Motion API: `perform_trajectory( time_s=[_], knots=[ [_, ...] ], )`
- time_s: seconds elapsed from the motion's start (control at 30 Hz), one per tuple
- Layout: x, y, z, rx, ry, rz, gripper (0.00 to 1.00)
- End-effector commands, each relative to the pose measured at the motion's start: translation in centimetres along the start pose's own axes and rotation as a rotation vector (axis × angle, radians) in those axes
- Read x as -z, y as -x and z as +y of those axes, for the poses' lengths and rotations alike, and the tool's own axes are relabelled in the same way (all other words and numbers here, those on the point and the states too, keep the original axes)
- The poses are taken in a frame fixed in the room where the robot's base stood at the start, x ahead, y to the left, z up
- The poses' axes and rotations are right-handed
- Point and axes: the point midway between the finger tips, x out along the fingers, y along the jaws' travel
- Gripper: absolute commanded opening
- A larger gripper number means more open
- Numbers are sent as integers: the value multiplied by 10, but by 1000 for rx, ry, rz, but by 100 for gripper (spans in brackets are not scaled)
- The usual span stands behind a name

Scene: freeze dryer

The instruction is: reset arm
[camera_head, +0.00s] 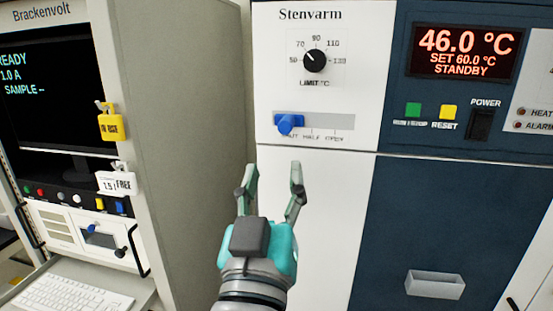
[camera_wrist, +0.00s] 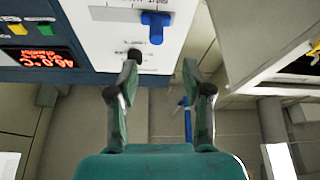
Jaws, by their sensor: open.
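My gripper (camera_head: 268,180) is open and empty, its two fingers spread apart and pointing up in the head view. It stands in front of the white panel of the Stenvarm unit (camera_head: 330,90), below the blue slider (camera_head: 289,124). The slider sits at the left end of its slot, by the first of its marks. In the wrist view my gripper (camera_wrist: 160,80) shows both fingers apart with nothing between them, and the blue slider (camera_wrist: 155,26) lies beyond the fingertips. Whether the fingers touch the panel cannot be told.
The Stenvarm display (camera_head: 465,53) reads 46.0 °C, SET 60.0 °C, STANDBY. A black dial (camera_head: 315,60) is above the slider.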

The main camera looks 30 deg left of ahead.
Motion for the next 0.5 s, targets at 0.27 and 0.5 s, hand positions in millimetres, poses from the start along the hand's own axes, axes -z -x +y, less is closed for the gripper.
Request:
perform_trajectory(
  time_s=[0.27, 0.5],
  knots=[
    [0, 6, 0, 0, -1, 1, 50],
    [0, 6, 0, 0, 0, 1, 50]
  ],
)
